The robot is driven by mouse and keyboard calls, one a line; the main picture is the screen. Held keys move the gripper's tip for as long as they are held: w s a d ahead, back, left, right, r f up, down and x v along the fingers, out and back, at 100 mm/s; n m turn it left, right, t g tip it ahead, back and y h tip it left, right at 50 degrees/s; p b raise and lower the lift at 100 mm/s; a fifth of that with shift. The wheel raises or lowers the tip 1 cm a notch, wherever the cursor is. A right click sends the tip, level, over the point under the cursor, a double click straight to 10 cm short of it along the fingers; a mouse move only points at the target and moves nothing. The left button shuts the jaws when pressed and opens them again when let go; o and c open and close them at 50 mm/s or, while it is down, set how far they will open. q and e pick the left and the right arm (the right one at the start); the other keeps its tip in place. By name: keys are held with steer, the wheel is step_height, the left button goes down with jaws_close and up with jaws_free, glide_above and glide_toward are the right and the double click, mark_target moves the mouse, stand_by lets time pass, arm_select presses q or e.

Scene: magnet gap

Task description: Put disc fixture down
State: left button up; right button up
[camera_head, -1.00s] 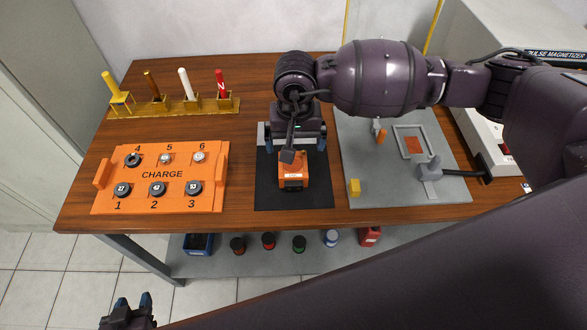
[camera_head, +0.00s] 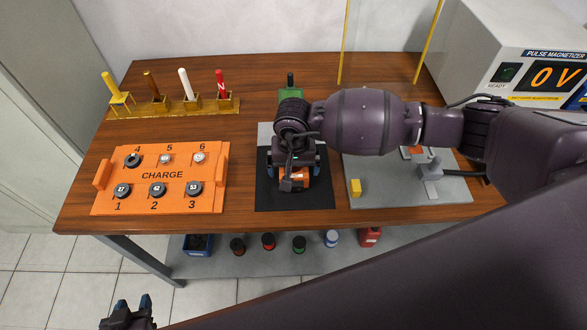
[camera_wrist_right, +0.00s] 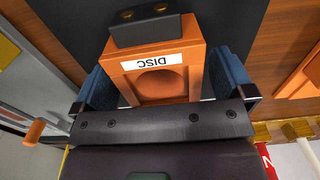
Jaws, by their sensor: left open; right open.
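The disc fixture is an orange block with a round recess, a dark grip and a DISC label. It sits on the black mat (camera_head: 265,190), mostly hidden under my right gripper (camera_head: 293,165) in the head view. In the right wrist view the disc fixture (camera_wrist_right: 160,88) lies between the two blue fingers of my right gripper (camera_wrist_right: 165,85), which is open around it. My left gripper (camera_head: 132,308) is open and empty at the bottom left, in front of the table.
An orange CHARGE tray (camera_head: 162,175) with several numbered pieces lies left. A yellow rack (camera_head: 175,107) holds coloured sticks behind it. A grey plate (camera_head: 385,192) with a yellow block (camera_head: 354,187) is right. The pulse magnetizer (camera_head: 540,60) stands at back right.

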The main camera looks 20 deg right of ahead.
steer(key=shift+f, duration=0.1)
steer(key=c, duration=1.4)
step_height(320, 180, up, 20)
steer(key=s+d+f+n, duration=0.1)
steer(key=d+f+n, duration=0.2)
steer(key=d, duration=0.3)
steer(key=shift+s+d+f, duration=0.15)
steer(key=shift+s+f, duration=0.05)
steer(key=shift+f, duration=0.1)
